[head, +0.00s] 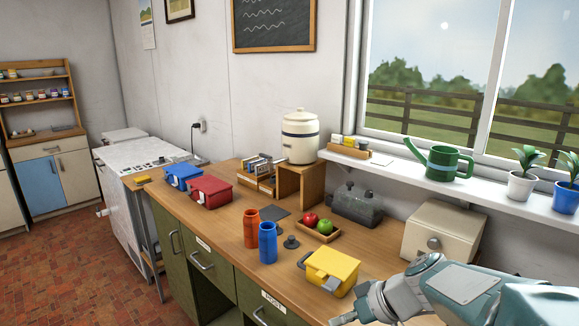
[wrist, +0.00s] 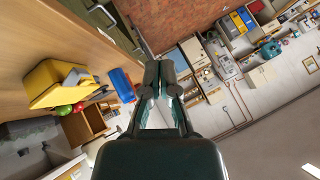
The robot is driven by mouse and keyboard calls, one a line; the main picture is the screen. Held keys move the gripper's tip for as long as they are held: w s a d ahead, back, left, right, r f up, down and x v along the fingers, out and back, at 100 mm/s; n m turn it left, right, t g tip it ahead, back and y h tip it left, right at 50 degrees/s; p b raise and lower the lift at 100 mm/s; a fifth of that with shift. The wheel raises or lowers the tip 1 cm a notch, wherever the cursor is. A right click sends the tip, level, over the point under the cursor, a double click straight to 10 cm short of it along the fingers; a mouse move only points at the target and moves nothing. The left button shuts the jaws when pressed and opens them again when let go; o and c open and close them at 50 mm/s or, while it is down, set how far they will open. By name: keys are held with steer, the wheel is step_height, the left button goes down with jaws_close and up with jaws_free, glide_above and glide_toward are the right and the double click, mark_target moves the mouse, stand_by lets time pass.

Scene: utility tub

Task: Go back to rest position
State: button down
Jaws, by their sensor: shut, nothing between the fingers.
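My gripper (head: 346,319) is at the lower right of the head view, partly cut off by the bottom edge, in front of the yellow tub. In the wrist view my gripper (wrist: 159,72) has its two fingers together with nothing between them. A yellow tub (head: 332,270) with a grey handle stands shut on the wooden counter (head: 215,265); it also shows at the left of the wrist view (wrist: 55,82). A blue tub (head: 183,175) and a red tub (head: 209,191) stand farther back on the counter.
A blue bottle (head: 268,243) and an orange bottle (head: 251,228) stand left of the yellow tub. A wooden tray (head: 319,233) holds a red and a green fruit. A cream box (head: 440,232) stands by the wall. The windowsill holds a green watering can (head: 440,164) and potted plants.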

steer(key=s+d+r+m+t+h, duration=0.1)
steer(key=s+d+m+h, duration=0.2)
steer(key=s, duration=0.5)
steer(key=s+d+r+m+t+h, duration=0.1)
steer(key=s+d+r+m+h, duration=0.1)
steer(key=s+h, duration=0.3)
steer(key=s+d+m, duration=0.1)
steer(key=s, duration=0.1)
steer(key=shift+s, duration=0.35)
stand_by(1.6)
